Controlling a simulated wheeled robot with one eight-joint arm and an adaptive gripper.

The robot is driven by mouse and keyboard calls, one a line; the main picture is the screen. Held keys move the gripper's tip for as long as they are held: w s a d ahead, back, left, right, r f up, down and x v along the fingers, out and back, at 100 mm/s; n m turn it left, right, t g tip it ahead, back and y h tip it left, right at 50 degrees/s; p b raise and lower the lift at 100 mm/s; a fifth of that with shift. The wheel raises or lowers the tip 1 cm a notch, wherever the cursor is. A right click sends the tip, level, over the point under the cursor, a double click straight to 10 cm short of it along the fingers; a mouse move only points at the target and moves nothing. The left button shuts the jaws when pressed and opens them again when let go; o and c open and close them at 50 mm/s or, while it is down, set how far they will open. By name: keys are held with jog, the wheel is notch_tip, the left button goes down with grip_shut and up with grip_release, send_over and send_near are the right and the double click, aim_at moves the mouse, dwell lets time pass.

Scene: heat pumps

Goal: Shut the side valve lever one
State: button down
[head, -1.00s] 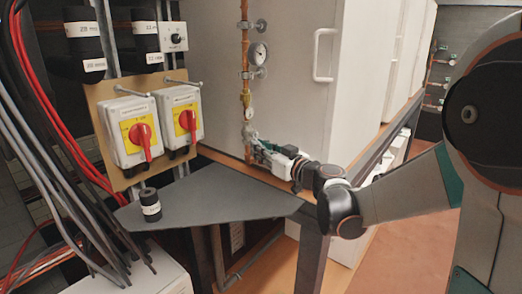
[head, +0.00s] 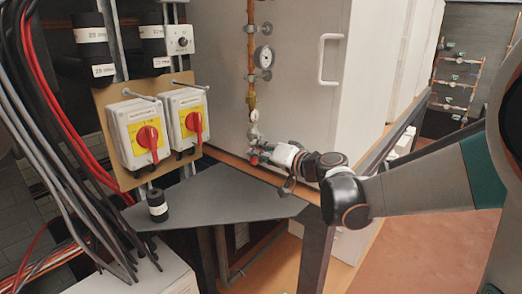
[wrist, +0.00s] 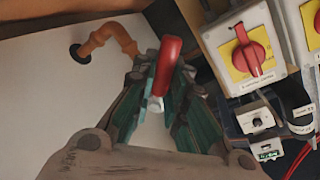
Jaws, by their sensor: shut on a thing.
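The red valve lever (wrist: 168,58) stands between the two fingers of my gripper (wrist: 164,76) in the wrist view, and the fingers are closed on it. A pale metal piece (wrist: 155,104) shows below it between the fingers. In the head view a small red part of the lever (head: 254,160) shows at my gripper (head: 262,151), at the lower end of the copper pipe (head: 251,75) on the white cabinet's side. The valve body is largely hidden by my fingers.
Two switch boxes with red knobs (head: 152,138) (head: 195,122) are mounted left of the pipe. A grey shelf (head: 225,200) lies below, with a black cylinder (head: 157,207) on it. Gauges (head: 263,56) sit above my gripper. Cables hang at the far left.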

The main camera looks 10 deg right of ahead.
jog(key=m, duration=0.2)
jog(key=r+m+p, duration=0.1)
jog(key=shift+s+a+r+g+y, duration=0.1)
jog(key=shift+s+a+g+y, duration=0.2)
jog(key=m, duration=0.1)
jog(key=r+m, duration=0.1)
jog(key=m+g+y, duration=0.1)
jog(key=m, duration=0.1)
jog(key=shift+s+a+r+p, duration=0.1)
jog(key=shift+a+r+p, duration=0.05)
jog(key=shift+r+p, duration=0.15)
jog(key=c, duration=1.6)
grip_release()
jog(key=v, duration=0.7)
jog(key=shift+s, duration=0.25)
jog(key=shift+r, duration=0.1)
